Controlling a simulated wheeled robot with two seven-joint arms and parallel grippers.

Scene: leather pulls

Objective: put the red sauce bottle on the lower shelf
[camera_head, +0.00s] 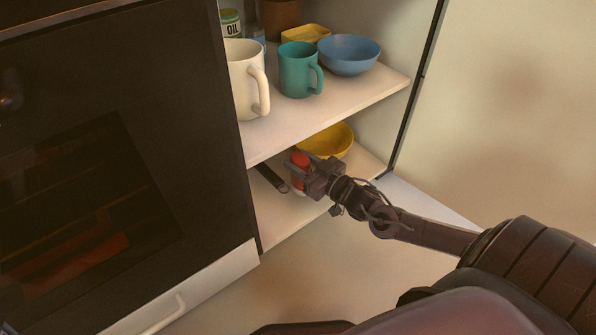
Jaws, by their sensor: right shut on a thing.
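The red sauce bottle (299,171) is at the lower shelf (277,219), near its front part. My right gripper (305,177) reaches in from the right and is shut on the bottle. The fingers hide part of the bottle. I cannot tell whether its base touches the shelf board. My left gripper is not in view.
A yellow bowl (334,140) stands behind the gripper on the lower shelf. A dark handled object (271,179) lies left of the bottle. The upper shelf (348,97) above holds a cream mug (243,78), a teal mug (298,70) and a blue bowl (349,54). A dark oven (120,160) stands left.

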